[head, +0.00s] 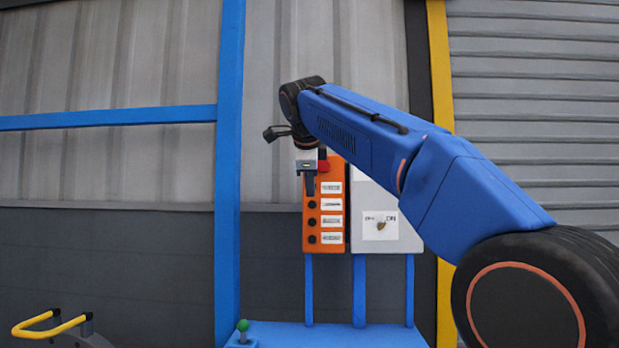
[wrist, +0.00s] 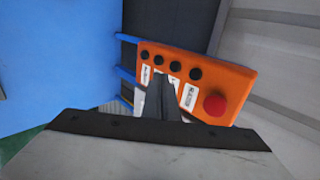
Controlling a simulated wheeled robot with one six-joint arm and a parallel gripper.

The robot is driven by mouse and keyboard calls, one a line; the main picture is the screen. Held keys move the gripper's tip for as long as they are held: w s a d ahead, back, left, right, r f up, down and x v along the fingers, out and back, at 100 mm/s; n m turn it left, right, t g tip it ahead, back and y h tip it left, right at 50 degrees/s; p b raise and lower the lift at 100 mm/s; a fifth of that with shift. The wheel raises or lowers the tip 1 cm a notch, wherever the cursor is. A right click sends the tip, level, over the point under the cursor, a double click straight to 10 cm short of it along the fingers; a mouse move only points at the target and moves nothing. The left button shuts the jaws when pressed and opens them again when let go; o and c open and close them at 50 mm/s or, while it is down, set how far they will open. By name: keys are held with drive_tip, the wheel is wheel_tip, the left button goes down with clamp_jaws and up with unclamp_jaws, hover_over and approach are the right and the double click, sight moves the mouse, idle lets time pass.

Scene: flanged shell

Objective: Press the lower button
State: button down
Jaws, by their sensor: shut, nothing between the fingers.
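An orange control box (head: 337,240) hangs upright at the middle of the head view, with a column of black buttons beside white labels. The lowest black button (head: 312,239) is near the box's bottom edge. In the wrist view the box (wrist: 235,82) appears turned, with the lowest button (wrist: 145,55) at its left end and a red mushroom button (wrist: 214,105) at its right end. My gripper (head: 310,190) is shut and empty, pointing down over the box's upper left part. Its fingers (wrist: 163,88) hide part of the labels. I cannot tell whether they touch the box.
A grey box (head: 400,235) with a small switch (head: 381,226) stands just right of the orange box. Blue posts (head: 359,285) stand below both boxes. A blue upright beam (head: 229,180) is to the left. A green-knobbed lever (head: 243,327) and yellow handle (head: 50,327) are lower left.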

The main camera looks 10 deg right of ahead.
sight(312, 206)
drive_tip(key=shift+w+d+f, duration=0.35)
drive_tip(key=shift+w+f, duration=0.1)
drive_tip(key=shift+w, duration=0.6)
drive_tip(key=shift+w+d+f, duration=0.3)
drive_tip(key=shift+w+f, duration=0.1)
drive_tip(key=shift+w, duration=0.7)
drive_tip(key=shift+w+d+f, duration=0.35)
drive_tip(key=shift+w+f, duration=0.1)
drive_tip(key=shift+w, duration=0.6)
